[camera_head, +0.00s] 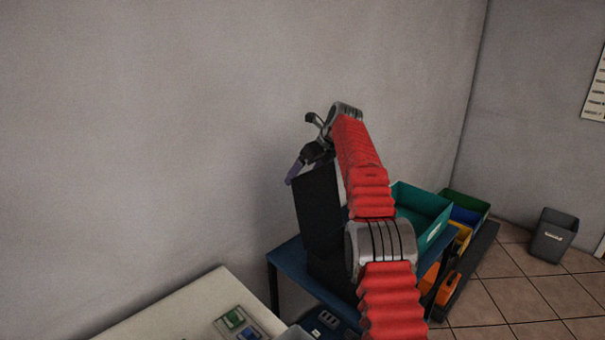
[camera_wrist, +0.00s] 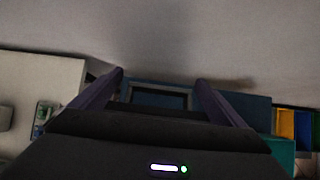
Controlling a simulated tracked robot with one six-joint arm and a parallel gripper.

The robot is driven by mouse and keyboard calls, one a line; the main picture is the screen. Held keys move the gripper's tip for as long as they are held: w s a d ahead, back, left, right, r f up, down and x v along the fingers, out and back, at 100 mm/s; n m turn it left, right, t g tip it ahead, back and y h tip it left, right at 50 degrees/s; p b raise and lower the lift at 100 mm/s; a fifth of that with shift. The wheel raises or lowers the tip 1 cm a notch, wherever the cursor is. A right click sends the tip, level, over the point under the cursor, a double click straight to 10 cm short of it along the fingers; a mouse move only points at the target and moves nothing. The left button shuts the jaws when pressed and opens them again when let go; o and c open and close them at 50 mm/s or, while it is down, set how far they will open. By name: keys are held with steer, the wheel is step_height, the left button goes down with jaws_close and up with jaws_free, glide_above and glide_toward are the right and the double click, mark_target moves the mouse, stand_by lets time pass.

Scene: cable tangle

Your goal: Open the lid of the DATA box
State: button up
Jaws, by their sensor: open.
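No DATA label can be read in either view. A tall black upright shape (camera_head: 319,212) stands by the blue table (camera_head: 287,258) in the head view, just below my gripper (camera_head: 296,172); I cannot tell whether it is the DATA box, and my red arm covers part of it. In the wrist view my gripper (camera_wrist: 160,78) is open, its two purple fingers wide apart with nothing between them. Beyond the fingers a dark rectangular shape with a paler rim (camera_wrist: 160,90) shows against the blue surface; no lid can be made out.
A teal bin (camera_head: 424,217) stands at the table's right, with green, blue and yellow bins behind it. A pale table (camera_head: 185,312) with small green items lies at the lower left. A grey bin (camera_head: 553,236) stands on the tiled floor. The wall is close behind.

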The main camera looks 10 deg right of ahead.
steer(key=shift+r, duration=0.1)
steer(key=v, duration=1.3)
steer(key=shift+s+r, duration=0.15)
steer(key=shift+d, duration=0.1)
